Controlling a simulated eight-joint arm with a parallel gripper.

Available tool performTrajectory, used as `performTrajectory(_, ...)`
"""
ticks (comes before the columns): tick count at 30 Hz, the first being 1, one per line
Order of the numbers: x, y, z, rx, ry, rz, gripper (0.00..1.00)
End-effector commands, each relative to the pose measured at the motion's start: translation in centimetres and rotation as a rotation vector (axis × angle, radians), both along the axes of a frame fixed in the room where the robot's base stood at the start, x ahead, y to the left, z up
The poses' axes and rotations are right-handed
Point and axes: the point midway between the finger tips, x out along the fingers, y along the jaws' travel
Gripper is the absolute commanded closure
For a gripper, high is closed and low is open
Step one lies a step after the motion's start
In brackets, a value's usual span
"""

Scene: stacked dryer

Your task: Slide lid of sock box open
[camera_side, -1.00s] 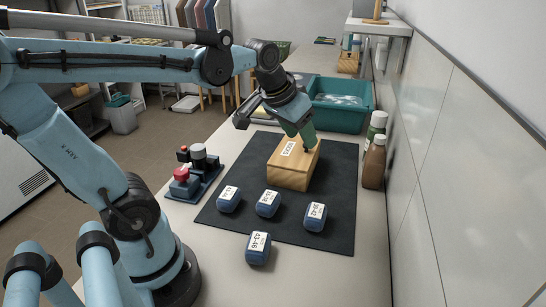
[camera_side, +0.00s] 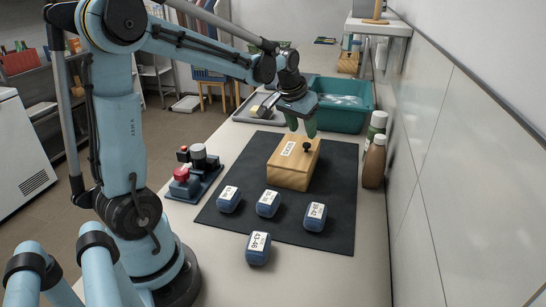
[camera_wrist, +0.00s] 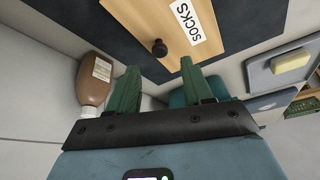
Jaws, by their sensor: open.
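The wooden sock box (camera_side: 290,174) sits on the dark mat with its lid (camera_side: 287,153) on top, flush with the box as far as I can see. The lid carries a white label reading SOCKS (camera_wrist: 188,20) and a small dark round knob (camera_side: 306,146). The knob (camera_wrist: 159,47) also shows in the wrist view, ahead of my fingers. My gripper (camera_side: 302,132) is at the box's far end, above and behind the knob. In the wrist view my gripper's green fingers (camera_wrist: 157,80) are spread apart with nothing between them.
Several blue labelled sock bundles (camera_side: 267,204) lie in front of the box on and beside the mat (camera_side: 340,205). A teal bin (camera_side: 341,118) stands behind, bottles (camera_side: 374,162) stand at the right by the wall, and a blue rack with a red knob (camera_side: 195,178) is at the left.

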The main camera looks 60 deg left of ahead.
Motion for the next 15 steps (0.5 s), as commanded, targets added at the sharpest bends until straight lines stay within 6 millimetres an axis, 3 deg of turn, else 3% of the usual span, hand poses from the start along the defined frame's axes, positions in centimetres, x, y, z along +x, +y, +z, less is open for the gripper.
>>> performTrajectory(6,1.2,0.4,-3.1,0.0,0.0,0.0,0.5)
performTrajectory(15,1.8,0.6,-4.7,0.0,0.0,0.0,0.5)
